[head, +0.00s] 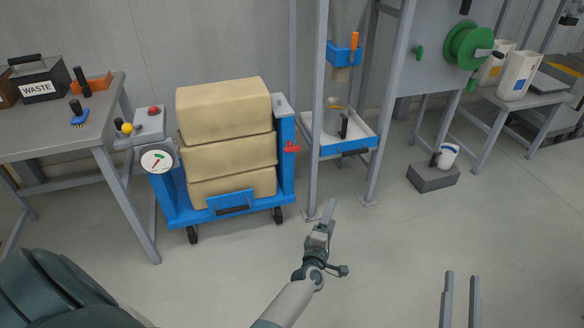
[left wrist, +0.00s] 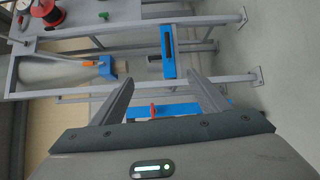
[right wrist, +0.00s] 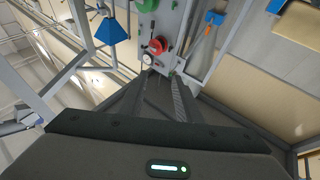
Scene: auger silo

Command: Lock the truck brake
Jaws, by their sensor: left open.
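The blue truck (head: 170,214) carries several stacked tan sacks and stands beside the table. Its red brake handle (head: 291,148) sticks out from the right post. In the left wrist view, the red handle (left wrist: 153,110) shows against the truck's blue frame, in line with the gap between my fingers. My left gripper (head: 328,210) is open and empty, in front of and to the right of the truck, apart from the handle. My right gripper (head: 461,278) is at the bottom right of the head view; its fingers are apart with nothing between them. It is far from the truck.
A grey frame with a blue-edged tray (head: 348,148) stands right of the truck. A panel carries a green reel (head: 468,46). A grey block (head: 432,177) lies on the floor. A table (head: 70,140) stands at left. The floor in front is clear.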

